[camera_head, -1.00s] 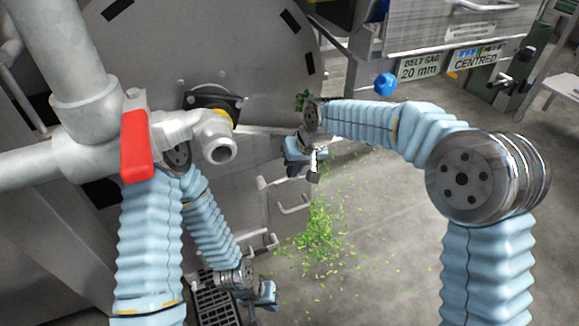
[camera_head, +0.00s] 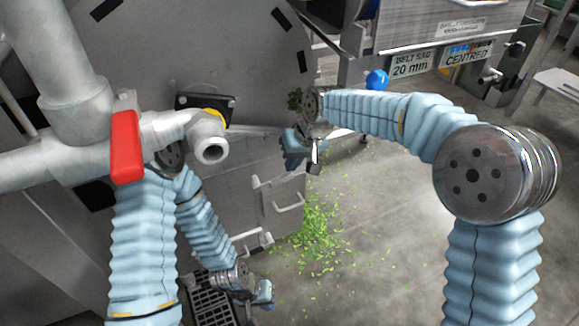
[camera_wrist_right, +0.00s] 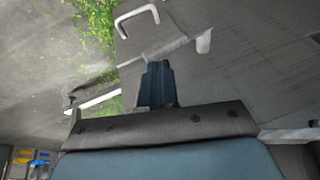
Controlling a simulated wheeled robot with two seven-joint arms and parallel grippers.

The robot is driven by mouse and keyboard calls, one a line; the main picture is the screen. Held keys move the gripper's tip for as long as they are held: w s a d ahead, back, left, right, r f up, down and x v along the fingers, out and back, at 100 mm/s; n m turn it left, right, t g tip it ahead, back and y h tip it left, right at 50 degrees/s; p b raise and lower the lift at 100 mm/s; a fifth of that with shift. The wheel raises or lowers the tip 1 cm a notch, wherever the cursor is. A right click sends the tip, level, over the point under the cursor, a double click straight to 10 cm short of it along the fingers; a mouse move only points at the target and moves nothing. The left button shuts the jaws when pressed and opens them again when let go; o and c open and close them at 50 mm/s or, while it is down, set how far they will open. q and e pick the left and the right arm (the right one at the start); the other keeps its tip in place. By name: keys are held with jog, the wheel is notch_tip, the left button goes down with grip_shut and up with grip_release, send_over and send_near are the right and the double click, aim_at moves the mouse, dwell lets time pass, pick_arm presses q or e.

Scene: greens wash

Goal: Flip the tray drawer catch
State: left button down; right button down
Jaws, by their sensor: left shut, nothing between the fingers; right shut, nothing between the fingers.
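The tray drawer is a grey metal front with a bent bar handle (camera_head: 288,202), which also shows in the right wrist view (camera_wrist_right: 137,18). A small pale tab (camera_head: 256,181) sits at its upper left edge. A similar pale peg (camera_wrist_right: 204,42) shows in the wrist view; I cannot tell for sure whether it is the catch. My right gripper (camera_head: 315,162) is shut and empty, above and right of the handle. Its dark blue fingers (camera_wrist_right: 157,80) are apart from handle and peg in the wrist view. My left gripper (camera_head: 264,294) is shut and empty, low by a black grate.
Shredded greens (camera_head: 318,230) lie on the floor right of the drawer. A pale pipe with a red lever (camera_head: 126,147) stands in the left foreground. The black grate (camera_head: 212,305) lies at the bottom. Concrete floor (camera_head: 385,240) is open at right.

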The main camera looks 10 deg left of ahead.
jog(key=w+v, duration=0.1)
jog(key=v, duration=0.3)
jog(key=n+t+h+p, duration=0.1)
jog(key=n+h+p, duration=0.1)
send_near(286, 175)
jog(key=x, duration=0.4)
jog(key=b+x, duration=0.1)
jog(key=x, duration=0.1)
jog(key=shift+a+f, duration=0.25)
jog(key=shift+a, duration=0.15)
jog(key=shift+w+d+f+m, duration=0.1)
jog(key=shift+d+f+m, duration=0.1)
jog(key=shift+f+m, duration=0.1)
jog(key=shift+w+d+f+g+y, duration=0.1)
jog(key=shift+d+f+g+y, duration=0.05)
jog(key=shift+f+g+y, duration=0.2)
jog(key=shift+w+d+f+b, duration=0.15)
jog(key=shift+f+b, duration=0.45)
jog(key=shift+f, duration=0.3)
jog(key=shift+w+d+f+b, duration=0.15)
jog(key=shift+f+b, duration=0.4)
jog(key=shift+f, duration=0.35)
jog(key=shift+d+f+b, duration=0.15)
jog(key=shift+f+b, duration=0.45)
jog(key=shift+f, duration=0.25)
